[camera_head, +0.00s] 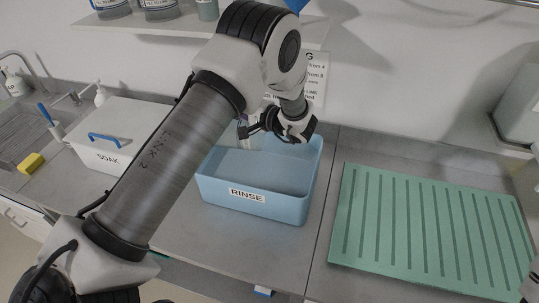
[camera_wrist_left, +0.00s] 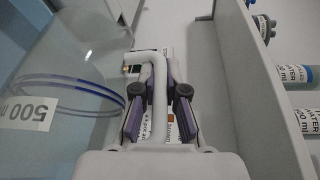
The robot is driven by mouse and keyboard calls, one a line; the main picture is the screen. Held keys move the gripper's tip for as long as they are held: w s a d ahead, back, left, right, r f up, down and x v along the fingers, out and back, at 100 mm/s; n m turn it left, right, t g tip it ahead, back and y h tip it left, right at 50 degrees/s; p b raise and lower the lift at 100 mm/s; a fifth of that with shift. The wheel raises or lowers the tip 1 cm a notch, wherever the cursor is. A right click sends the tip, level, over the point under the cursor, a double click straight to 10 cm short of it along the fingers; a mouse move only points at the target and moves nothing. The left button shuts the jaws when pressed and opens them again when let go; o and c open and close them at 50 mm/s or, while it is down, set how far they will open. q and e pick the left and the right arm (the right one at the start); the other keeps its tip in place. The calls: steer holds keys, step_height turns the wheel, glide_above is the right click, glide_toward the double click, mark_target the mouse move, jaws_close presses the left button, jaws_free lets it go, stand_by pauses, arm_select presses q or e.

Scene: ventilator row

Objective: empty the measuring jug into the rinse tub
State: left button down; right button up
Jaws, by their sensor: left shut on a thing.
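My left gripper (camera_head: 283,132) is over the blue rinse tub (camera_head: 255,203), near its back right part. In the left wrist view its fingers (camera_wrist_left: 158,95) are shut on the pale handle of the clear measuring jug (camera_wrist_left: 75,60). The jug has blue rings and a 500 ml label. Against the shelf in that view, the jug appears tipped well over toward its side. In the head view the jug is mostly hidden by my arm and gripper. I cannot tell whether liquid is in it. My right gripper is not in view.
A white soak box (camera_head: 118,135) with a blue handle stands left of the tub. A green ribbed mat (camera_head: 430,230) lies to the right. A shelf (camera_head: 190,35) with several bottles is above. A yellow sponge (camera_head: 30,163) lies by the sink.

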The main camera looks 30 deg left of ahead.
arm_select(q)
steer(key=a+h+p, duration=0.1)
steer(key=a+p, duration=0.1)
steer(key=a+h+p, duration=0.1)
steer(key=a+p, duration=0.1)
steer(key=shift+w+a+f+n+p, duration=0.1)
steer(key=shift+a+f+n+p, duration=0.1)
steer(key=shift+a+n+p, duration=0.15)
steer(key=s+a+f+n+t+h, duration=0.3)
steer(key=a+f+h, duration=0.4)
steer(key=a+h, duration=0.4)
steer(key=shift+s+a+f+n+t+h+b, duration=0.35)
steer(key=shift+s+h, duration=0.55)
steer(key=shift+h, duration=0.5)
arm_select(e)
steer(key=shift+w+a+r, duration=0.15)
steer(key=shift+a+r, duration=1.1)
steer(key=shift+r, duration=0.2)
